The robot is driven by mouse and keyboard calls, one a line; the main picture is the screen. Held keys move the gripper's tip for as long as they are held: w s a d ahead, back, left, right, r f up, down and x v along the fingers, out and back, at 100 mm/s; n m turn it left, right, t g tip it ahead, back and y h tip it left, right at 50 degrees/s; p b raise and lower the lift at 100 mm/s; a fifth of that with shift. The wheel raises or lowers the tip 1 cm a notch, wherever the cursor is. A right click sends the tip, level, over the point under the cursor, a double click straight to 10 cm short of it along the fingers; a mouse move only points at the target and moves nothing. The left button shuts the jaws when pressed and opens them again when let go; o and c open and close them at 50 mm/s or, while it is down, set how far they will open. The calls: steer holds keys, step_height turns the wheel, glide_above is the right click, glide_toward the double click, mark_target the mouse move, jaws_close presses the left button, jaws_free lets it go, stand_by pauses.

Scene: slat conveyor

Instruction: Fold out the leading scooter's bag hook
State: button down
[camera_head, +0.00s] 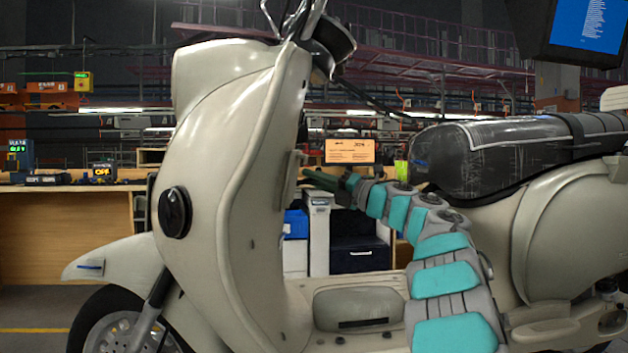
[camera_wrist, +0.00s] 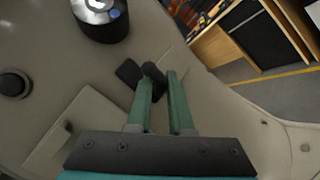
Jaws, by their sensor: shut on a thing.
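The leading scooter (camera_head: 225,180) is cream, with its front at the left and a dark seat wrapped in clear film. My arm reaches over its footboard, and my gripper (camera_head: 308,176) is at the inner face of the leg shield. In the wrist view my gripper (camera_wrist: 160,78) has its two green fingers around a small black piece, which looks like the bag hook (camera_wrist: 153,76). A second black rounded part (camera_wrist: 129,72) lies just left of the fingers. The hook cannot be made out in the head view. How far it is folded out is hard to tell.
In the wrist view, a black and silver lock-like cylinder (camera_wrist: 101,18) stands above the hook, a black round knob (camera_wrist: 14,84) at left, and a raised panel (camera_wrist: 88,128) below left. Behind the scooter are a workbench (camera_head: 65,235) and a monitor (camera_head: 580,30).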

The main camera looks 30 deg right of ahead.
steer(key=shift+f, duration=0.15)
steer(key=f+m+t+b, duration=0.1)
steer(key=b, duration=0.3)
steer(key=shift+f+m+t, duration=0.15)
steer(key=shift+m+t, duration=0.25)
steer(key=m+t+b, duration=0.2)
steer(key=b, duration=0.1)
steer(key=shift+d, duration=0.15)
steer(key=c, duration=0.9)
jaws_free()
steer(key=shift+d, duration=0.15)
steer(key=shift+b+v, duration=0.5)
steer(key=shift+v, duration=3.35)
